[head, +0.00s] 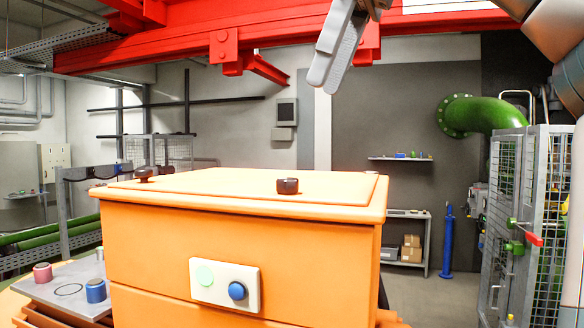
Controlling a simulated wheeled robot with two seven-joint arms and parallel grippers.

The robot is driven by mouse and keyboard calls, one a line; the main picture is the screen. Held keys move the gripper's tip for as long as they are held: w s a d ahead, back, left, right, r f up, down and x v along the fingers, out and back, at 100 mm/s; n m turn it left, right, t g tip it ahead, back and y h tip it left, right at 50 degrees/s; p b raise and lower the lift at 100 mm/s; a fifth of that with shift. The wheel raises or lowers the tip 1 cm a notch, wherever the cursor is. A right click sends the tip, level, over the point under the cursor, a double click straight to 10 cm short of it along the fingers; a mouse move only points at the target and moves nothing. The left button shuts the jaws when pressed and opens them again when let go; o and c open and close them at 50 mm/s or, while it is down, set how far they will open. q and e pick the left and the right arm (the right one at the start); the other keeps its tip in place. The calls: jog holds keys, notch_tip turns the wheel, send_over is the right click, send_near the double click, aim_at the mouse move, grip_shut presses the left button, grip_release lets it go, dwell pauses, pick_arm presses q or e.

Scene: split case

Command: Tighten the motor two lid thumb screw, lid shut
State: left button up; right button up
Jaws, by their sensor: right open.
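An orange motor case (230,240) stands in front of me, filling the lower middle of the head view. Its flat lid (220,183) lies shut on top. One dark thumb screw (287,186) stands on the lid near the front edge, right of the middle. A second dark thumb screw (145,173) stands at the lid's left end. I cannot tell which is motor two's, or how tight either is. My right gripper (326,76) hangs high above the lid's right half, open, empty and pointing down, well clear of both screws. My left gripper is not in view.
A white panel (225,284) with a pale green and a blue button is on the case front. A grey side table (60,283) at left holds pink and blue pieces. A red beam (190,58) crosses overhead. A mesh cage (525,220) stands right. The air above the lid is free.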

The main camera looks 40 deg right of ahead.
aim_at(288, 179)
jog(key=p+x, duration=0.2)
jog(key=x, duration=1.3)
jog(key=shift+f+p, duration=0.15)
jog(key=shift+p, duration=0.2)
jog(key=c, duration=1)
jog(key=shift+c, duration=0.2)
